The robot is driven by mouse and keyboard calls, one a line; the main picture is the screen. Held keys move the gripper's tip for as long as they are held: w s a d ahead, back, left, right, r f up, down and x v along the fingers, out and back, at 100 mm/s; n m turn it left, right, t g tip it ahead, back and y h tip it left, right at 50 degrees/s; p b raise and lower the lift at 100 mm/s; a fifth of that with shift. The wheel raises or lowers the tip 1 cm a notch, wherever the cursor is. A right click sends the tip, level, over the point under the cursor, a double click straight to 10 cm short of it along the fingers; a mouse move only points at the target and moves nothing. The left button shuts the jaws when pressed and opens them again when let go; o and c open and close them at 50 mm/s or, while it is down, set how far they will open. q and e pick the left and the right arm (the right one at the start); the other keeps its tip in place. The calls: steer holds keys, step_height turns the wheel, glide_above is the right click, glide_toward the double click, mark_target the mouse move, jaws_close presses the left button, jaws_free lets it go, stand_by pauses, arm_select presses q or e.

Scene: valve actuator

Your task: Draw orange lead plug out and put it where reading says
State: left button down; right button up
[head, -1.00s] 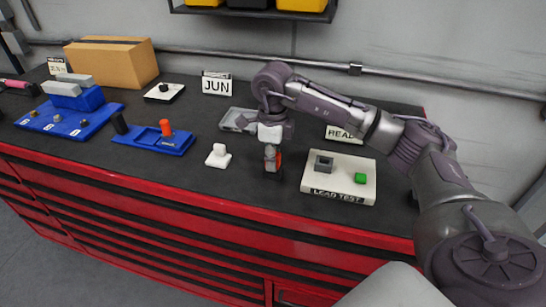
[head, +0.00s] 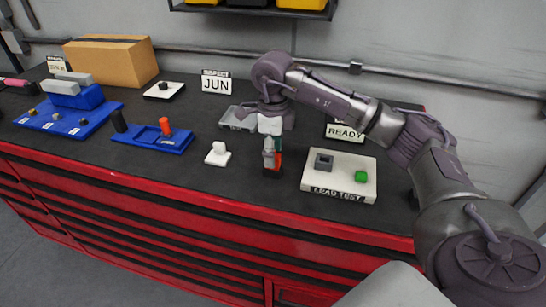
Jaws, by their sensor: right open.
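A small orange-red and black piece (head: 278,162) stands on the dark bench top, right below and partly behind my right gripper (head: 268,156). I cannot tell for sure that it is the lead plug. My right gripper points down over it, open; whether the fingers touch it is hidden. An orange knob (head: 165,127) stands on a blue base. My left gripper is out of view.
The blue base (head: 145,142) also carries a black handle. A white piece (head: 218,154) stands left of my right gripper, with a grey tray (head: 236,119) behind.

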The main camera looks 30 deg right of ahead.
step_height(320, 180, up, 10)
steer(key=shift+f, duration=0.2)
steer(key=shift+s+f, duration=0.1)
stand_by(0.5)
